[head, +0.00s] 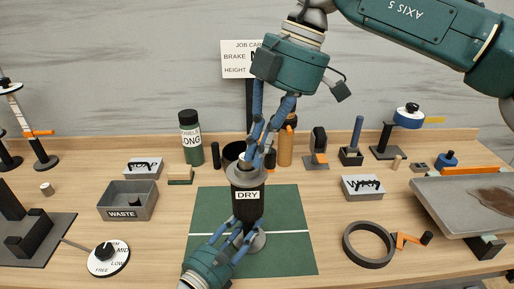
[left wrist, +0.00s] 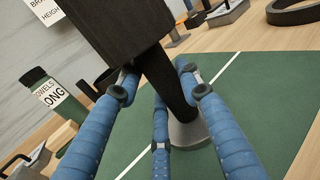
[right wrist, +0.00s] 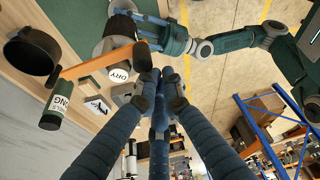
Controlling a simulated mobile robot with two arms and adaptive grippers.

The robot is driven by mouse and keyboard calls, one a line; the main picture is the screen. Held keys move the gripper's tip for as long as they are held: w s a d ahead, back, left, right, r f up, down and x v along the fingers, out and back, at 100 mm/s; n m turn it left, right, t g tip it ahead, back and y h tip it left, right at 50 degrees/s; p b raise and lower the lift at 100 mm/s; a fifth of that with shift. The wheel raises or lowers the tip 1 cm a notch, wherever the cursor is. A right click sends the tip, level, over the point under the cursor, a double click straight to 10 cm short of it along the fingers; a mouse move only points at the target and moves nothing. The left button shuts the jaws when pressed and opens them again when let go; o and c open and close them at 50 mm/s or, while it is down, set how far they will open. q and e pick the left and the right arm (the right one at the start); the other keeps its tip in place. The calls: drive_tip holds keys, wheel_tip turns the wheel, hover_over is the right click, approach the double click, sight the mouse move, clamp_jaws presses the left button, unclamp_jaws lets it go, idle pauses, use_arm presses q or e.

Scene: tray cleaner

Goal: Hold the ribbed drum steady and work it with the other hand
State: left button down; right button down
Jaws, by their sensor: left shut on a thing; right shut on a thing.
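The dark drum (head: 248,196) with a white DRY label and grey top stands upright on a post over a round grey base at the middle of the green mat. Its dark underside (left wrist: 112,35) and black post (left wrist: 168,82) show in the left wrist view. My left gripper (head: 237,228) is shut on the post, below the drum. My right gripper (head: 262,145) reaches down from above and is shut on a handle at the drum's top, mostly hidden by its fingers. In the right wrist view, a black knob (right wrist: 145,52) shows beside its fingertips.
The green mat (head: 292,255) is bare around the drum. The waste bin (head: 126,210) and a dial (head: 108,258) are at left. A dark ring (head: 368,262) and a grey tray (head: 450,203) with a brown stain are at right. Bottles, including a green one (head: 191,150), stand behind.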

drive_tip(key=shift+s+d, duration=0.1)
drive_tip(key=shift+d, duration=0.35)
drive_tip(key=w+d, duration=0.3)
drive_tip(key=d, duration=0.3)
drive_tip(key=shift+n, duration=0.3)
idle(0.6)
drive_tip(key=shift+a, duration=0.1)
drive_tip(key=shift+w+a, duration=0.3)
drive_tip(key=shift+a, duration=0.4)
drive_tip(key=shift+s+d, duration=0.1)
drive_tip(key=shift+s, duration=0.05)
